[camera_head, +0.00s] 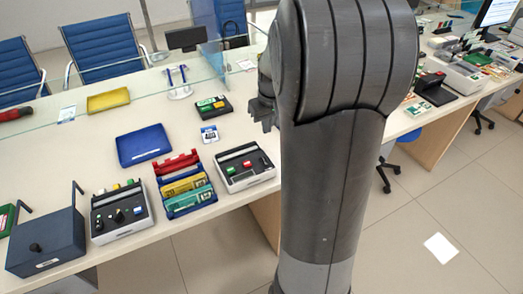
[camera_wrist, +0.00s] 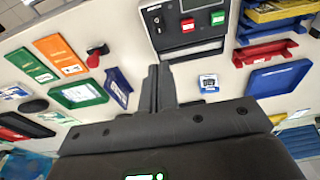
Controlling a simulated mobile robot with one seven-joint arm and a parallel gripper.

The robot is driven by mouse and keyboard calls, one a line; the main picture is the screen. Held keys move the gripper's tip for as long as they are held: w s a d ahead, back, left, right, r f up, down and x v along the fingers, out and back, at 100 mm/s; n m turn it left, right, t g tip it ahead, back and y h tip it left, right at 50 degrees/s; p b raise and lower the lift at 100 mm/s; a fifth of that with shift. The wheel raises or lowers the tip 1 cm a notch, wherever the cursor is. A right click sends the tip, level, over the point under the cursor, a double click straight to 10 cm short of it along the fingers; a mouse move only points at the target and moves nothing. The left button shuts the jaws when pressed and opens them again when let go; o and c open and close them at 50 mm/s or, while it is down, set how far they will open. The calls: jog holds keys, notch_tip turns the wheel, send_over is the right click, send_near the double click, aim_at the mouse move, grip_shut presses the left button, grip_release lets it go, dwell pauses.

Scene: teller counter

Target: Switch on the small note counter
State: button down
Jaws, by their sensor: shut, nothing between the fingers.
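A white and dark machine with a green and a red button (camera_head: 245,167) stands near the front edge of the counter in the head view. It also shows at the top of the wrist view (camera_wrist: 170,42), with a key-like switch, a dark display and the two buttons. A second machine with black knobs (camera_head: 121,211) stands further left. I cannot tell for certain which is the small note counter. My gripper (camera_head: 264,112) is over the counter, partly hidden by my arm. In the wrist view its fingers (camera_wrist: 158,75) are together and empty, pointing towards the first machine.
A blue tray (camera_head: 144,145), a small blue-white box (camera_head: 209,134) and a dark button device (camera_head: 212,107) lie behind. A dark blue box (camera_head: 47,243) stands at left. A red-knobbed object (camera_wrist: 97,55) shows in the wrist view.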

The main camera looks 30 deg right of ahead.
aim_at(263, 158)
jog(key=shift+f, duration=0.15)
jog(key=f, duration=0.4)
jog(key=w+f, duration=0.1)
jog(key=f, duration=0.4)
jog(key=w+f, duration=0.1)
jog(key=f, duration=0.3)
jog(key=shift+w+f, duration=0.15)
jog(key=shift+f, duration=0.15)
